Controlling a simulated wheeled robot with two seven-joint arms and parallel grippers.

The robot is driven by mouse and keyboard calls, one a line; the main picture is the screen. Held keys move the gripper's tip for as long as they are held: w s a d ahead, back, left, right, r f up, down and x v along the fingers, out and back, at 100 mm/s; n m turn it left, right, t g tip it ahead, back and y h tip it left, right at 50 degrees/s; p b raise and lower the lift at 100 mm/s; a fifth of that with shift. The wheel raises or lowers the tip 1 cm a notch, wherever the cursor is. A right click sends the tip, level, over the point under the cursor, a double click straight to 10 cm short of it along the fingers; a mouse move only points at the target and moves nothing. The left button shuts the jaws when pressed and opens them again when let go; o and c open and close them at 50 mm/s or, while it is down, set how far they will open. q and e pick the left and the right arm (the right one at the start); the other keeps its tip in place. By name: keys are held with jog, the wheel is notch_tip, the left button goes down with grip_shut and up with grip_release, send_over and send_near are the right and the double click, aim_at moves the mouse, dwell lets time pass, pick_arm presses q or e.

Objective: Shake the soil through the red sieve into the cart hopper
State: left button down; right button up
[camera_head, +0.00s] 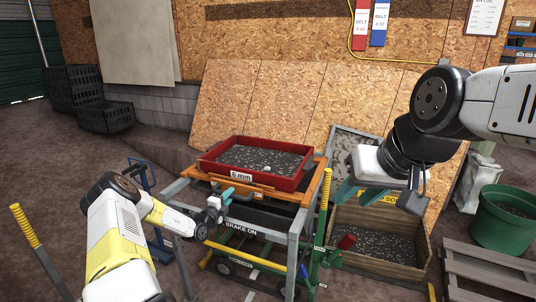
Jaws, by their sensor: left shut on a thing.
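The red sieve (291,182), labelled "6 mm", holds dark soil (262,159) with a few pale lumps. It sits level on an orange frame (316,190) on top of the grey metal cart (292,235). The dark hopper (262,215) shows only partly below the frame; its inside is hidden. My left gripper (226,198) is at the front left of the orange frame, its teal fingers shut on the frame's front handle; the exact contact is small. My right gripper (385,188) is raised to the right of the sieve, its teal fingers apart and empty.
A wooden crate of gravel (423,240) stands right of the cart, below my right gripper. A green bucket (504,230) and a wooden pallet (482,268) are at far right. Black crates (105,118) stand at the back left. Plywood sheets (285,100) lean behind the cart.

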pick_arm(q)
jog(key=x, duration=1)
jog(key=shift+f, duration=0.1)
jog(key=shift+s, duration=0.1)
jog(key=v, duration=1)
jog(key=x, duration=1)
jog(key=shift+a, duration=0.1)
